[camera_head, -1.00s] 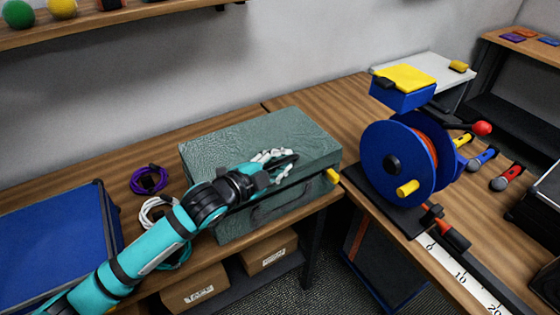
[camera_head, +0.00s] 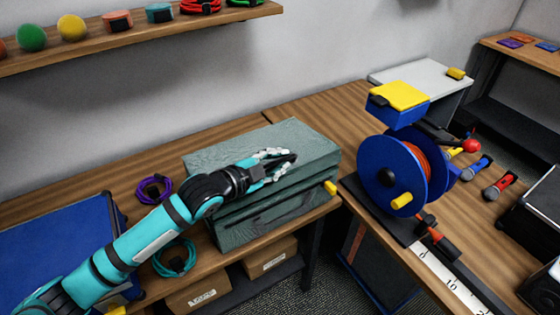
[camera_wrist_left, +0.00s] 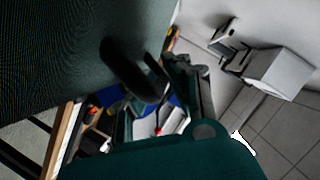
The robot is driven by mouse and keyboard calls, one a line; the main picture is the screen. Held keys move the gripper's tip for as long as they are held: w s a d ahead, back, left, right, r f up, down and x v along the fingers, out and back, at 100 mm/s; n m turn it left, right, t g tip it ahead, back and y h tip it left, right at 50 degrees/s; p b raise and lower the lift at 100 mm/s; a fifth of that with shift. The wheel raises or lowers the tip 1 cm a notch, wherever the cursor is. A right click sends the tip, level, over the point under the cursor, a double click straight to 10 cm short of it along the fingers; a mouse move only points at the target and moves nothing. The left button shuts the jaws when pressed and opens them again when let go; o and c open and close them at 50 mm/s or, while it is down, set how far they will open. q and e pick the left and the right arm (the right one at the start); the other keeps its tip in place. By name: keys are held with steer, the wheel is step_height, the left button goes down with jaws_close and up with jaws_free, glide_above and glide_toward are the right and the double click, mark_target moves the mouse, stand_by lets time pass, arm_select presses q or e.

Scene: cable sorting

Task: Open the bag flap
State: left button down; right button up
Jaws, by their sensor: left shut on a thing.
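The green-grey bag (camera_head: 280,225) stands on the wooden table near its front edge. Its top flap (camera_head: 225,158) lies over it, with a yellow tab (camera_head: 330,187) at the front right corner. My left gripper (camera_head: 279,163) is at the flap's front edge, shut on it; the exact grip is hard to see. My arm covers part of the flap's left side. In the left wrist view, dark green fabric (camera_wrist_left: 50,50) fills the upper left, and a dark loop lies beside it. My right gripper is not in view.
A blue bin (camera_head: 60,235) stands at the left. Purple (camera_head: 153,188) and teal (camera_head: 174,257) cable coils lie between it and the bag. A blue cable reel (camera_head: 392,175) stands to the right. A shelf (camera_head: 150,25) hangs above; labelled boxes sit below.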

arm_select(q)
steer(key=shift+n+g, duration=0.4)
steer(key=shift+n, duration=0.4)
steer(key=r+p, duration=0.1)
steer(key=w+a+r+p, duration=0.1)
steer(key=r, duration=0.1)
steer(key=w+r+p, duration=0.1)
steer(key=r, duration=0.1)
steer(key=shift+w+a, duration=0.1)
steer(key=shift+a, duration=0.2)
steer(key=shift+n+g+h, duration=0.3)
steer(key=shift+n+g, duration=0.1)
steer(key=shift+n, duration=0.1)
steer(key=shift+w+a+r, duration=0.55)
steer(key=shift+w+r, duration=0.15)
steer(key=shift+r, duration=0.2)
steer(key=shift+w+a+r, duration=0.5)
steer(key=shift+w+r, duration=0.2)
steer(key=shift+r, duration=0.2)
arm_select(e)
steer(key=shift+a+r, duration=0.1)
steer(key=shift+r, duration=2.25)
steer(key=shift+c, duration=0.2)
